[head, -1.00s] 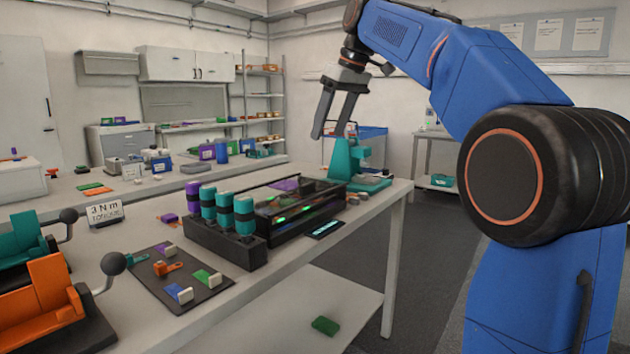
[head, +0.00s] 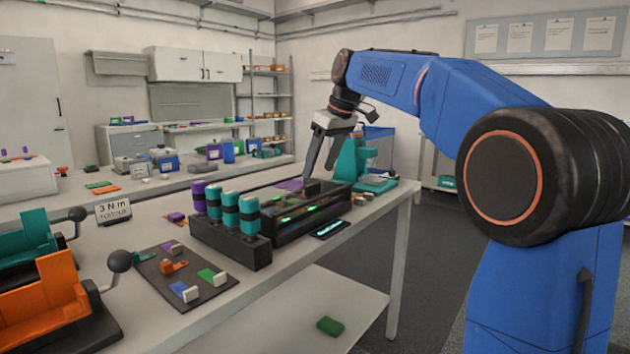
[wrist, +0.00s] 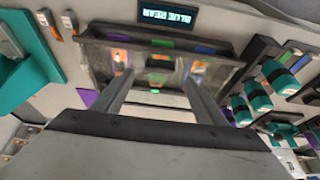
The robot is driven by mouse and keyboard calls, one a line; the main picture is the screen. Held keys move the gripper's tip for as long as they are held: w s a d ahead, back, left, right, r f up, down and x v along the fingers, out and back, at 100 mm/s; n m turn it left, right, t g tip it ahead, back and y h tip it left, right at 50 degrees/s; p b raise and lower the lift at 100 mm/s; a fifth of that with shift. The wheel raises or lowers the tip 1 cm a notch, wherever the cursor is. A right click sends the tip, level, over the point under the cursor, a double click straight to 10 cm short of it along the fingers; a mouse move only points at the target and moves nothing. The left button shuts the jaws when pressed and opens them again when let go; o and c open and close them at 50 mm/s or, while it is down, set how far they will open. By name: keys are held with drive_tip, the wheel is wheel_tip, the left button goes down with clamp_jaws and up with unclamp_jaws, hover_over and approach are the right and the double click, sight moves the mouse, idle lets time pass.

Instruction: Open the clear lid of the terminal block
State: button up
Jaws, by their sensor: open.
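The terminal block (head: 292,222) is a long dark box on the bench, with green lights and coloured parts showing through its clear lid (wrist: 158,66). In the wrist view the lid spans the space between and beyond my fingers. The lid looks closed, though its edges are hard to make out. Whether the fingertips touch the lid cannot be told.
A rack of teal and purple cylinders (head: 232,243) stands left of the block. A teal stand (head: 352,160) is close behind my gripper. A small display (head: 330,229) lies in front of the block. A dark mat (head: 160,277) with coloured pieces lies at the front left.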

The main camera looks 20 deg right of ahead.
sight(313, 184)
drive_tip(key=shift+x, duration=2.6)
drive_tip(key=shift+r, duration=0.1)
drive_tip(key=c, duration=1.5)
